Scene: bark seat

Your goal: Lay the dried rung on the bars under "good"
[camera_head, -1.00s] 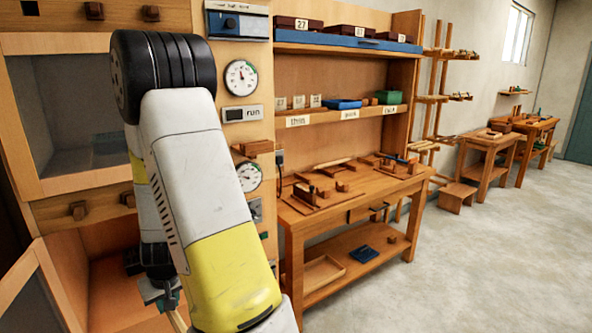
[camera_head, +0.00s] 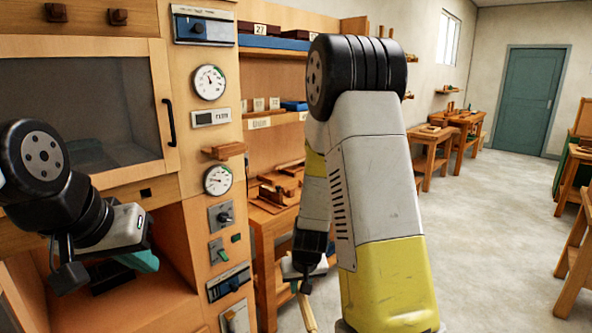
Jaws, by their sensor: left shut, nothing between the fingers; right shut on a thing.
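A pale wooden rung (camera_head: 308,314) hangs below my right gripper (camera_head: 298,287), which is shut on it; its lower end is cut off by the bottom edge. My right arm fills the middle of the head view and hides part of the workbench and shelves behind it. I cannot make out any bars or a "good" label in this view.
The wooden cabinet (camera_head: 174,120) with a glazed door, dials and switches stands close at the left. A workbench (camera_head: 268,222) with small parts is beyond it. Benches (camera_head: 430,150) line the far wall near a teal door (camera_head: 530,100).

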